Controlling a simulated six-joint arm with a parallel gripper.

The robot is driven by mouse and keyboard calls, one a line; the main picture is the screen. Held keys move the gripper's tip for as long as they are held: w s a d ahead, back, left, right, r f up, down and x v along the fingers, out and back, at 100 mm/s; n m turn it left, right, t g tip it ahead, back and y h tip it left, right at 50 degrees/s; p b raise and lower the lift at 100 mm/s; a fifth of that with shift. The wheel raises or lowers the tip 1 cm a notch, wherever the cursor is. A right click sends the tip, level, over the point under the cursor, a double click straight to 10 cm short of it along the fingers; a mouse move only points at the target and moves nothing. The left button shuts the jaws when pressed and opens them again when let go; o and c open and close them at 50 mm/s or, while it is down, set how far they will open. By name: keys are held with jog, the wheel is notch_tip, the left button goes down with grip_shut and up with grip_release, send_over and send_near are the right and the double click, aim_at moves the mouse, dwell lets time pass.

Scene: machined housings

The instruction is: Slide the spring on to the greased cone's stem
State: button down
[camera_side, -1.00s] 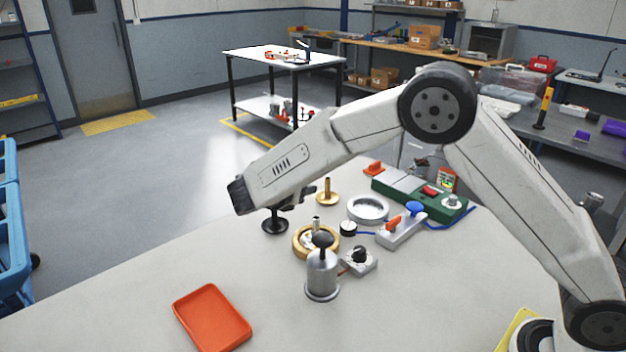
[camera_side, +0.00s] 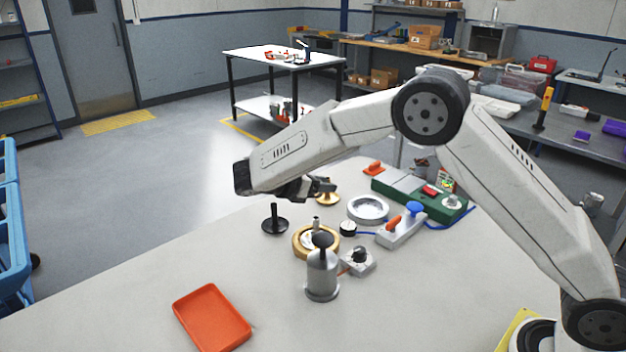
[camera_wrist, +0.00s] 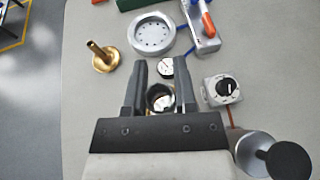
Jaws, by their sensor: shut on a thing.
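My gripper (camera_side: 326,187) is raised above the table and reaches right, with the brass flanged piece with a stem (camera_side: 328,199) behind it. Its fingers are a little apart in the wrist view (camera_wrist: 161,75), shut on what seems to be the spring. A dark ring (camera_wrist: 149,97) between the fingers may be that spring; I cannot make out coils. A brass ring (camera_side: 299,245) on the table holds a pale piece with a short upright stem (camera_side: 316,224), perhaps the greased cone. It stands below my gripper, clear of it, and is mostly hidden in the wrist view.
A black stand with a bare post (camera_side: 275,222) is left of the brass ring. A silver cylinder with a black knob (camera_side: 322,276), a switch box (camera_side: 358,263) and a white ring (camera_side: 368,209) stand close by. An orange tray (camera_side: 212,318) is at the front left.

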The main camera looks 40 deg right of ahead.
jog(key=shift+f, duration=0.15)
jog(key=shift+f, duration=2.15)
jog(key=shift+f, duration=1.7)
dwell(3.1)
grip_release()
dwell(0.4)
